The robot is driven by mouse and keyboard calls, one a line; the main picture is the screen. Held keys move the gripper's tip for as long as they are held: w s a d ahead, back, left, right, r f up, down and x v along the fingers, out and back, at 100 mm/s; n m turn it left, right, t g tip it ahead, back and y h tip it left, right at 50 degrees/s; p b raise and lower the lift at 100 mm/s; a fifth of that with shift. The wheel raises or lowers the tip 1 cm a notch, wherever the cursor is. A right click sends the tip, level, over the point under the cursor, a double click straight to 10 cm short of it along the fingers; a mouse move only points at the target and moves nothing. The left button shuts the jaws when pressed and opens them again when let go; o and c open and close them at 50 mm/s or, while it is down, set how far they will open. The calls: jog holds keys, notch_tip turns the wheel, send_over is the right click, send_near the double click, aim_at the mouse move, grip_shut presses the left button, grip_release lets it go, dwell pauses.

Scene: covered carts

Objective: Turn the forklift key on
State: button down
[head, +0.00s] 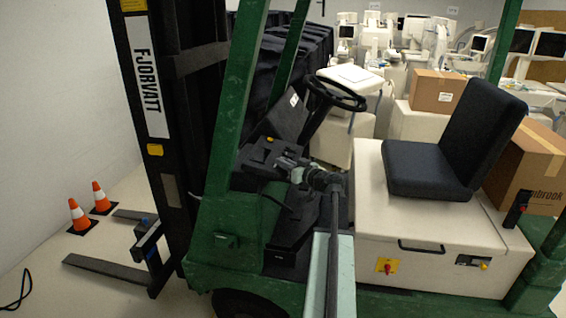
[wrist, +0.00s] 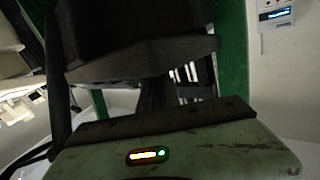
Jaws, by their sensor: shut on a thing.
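The green forklift (head: 222,190) fills the middle of the head view, with its black dashboard console (head: 256,157) left of the steering wheel (head: 336,95). My gripper (head: 282,162) is at the right side of this console, its tips pointing left against it. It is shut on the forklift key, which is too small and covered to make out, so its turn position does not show. The wrist view shows a dark box-shaped part (wrist: 140,55) close ahead, and a worn grey-green surface with a lit yellow and green indicator (wrist: 148,155) below.
The black seat (head: 430,150) stands on the cream engine cover (head: 430,230) at the right. Green posts rise beside the console. Two orange cones (head: 79,214) (head: 100,196) stand near the forks at the left. Cardboard boxes (head: 436,92) and medical equipment crowd the back.

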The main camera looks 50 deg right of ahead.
jog(key=m+g+h, duration=0.1)
jog(key=m+h, duration=0.2)
jog(key=h, duration=0.1)
jog(key=shift+a+r+p, duration=0.1)
jog(key=shift+a+p, duration=0.1)
jog(key=shift+p, duration=0.2)
jog(key=shift+d+m+g+h, duration=0.15)
jog(key=shift+m+g+h, duration=0.65)
jog(key=shift+m+h, duration=0.35)
jog(key=c, duration=1.6)
grip_release()
jog(key=shift+o, duration=0.2)
jog(key=shift+p, duration=0.3)
